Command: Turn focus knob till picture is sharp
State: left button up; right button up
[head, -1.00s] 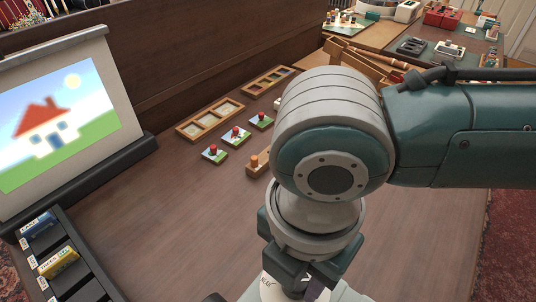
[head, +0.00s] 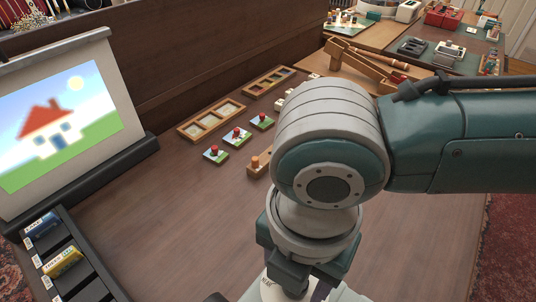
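The projected picture (head: 58,125) of a red-roofed house shows on a white screen (head: 12,85) at the left; its edges look soft. My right gripper (head: 302,290) points down at the bottom of the head view, over a pale device (head: 262,290) with small dark lettering at the bottom edge. The focus knob cannot be made out; my gripper and wrist cover that spot. Whether the fingers are closed on it is hidden. My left gripper is not in view.
A black tray with a blue roll (head: 42,226) and a yellow roll (head: 63,262) stands at lower left. Small picture tiles with red knobs (head: 237,135) and wooden frames (head: 211,119) lie behind. The middle of the wooden table (head: 180,220) is clear.

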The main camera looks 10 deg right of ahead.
jog(key=shift+o, duration=0.8)
notch_tip(320, 180, up, 10)
jog(key=p, duration=0.1)
jog(key=shift+p, duration=0.4)
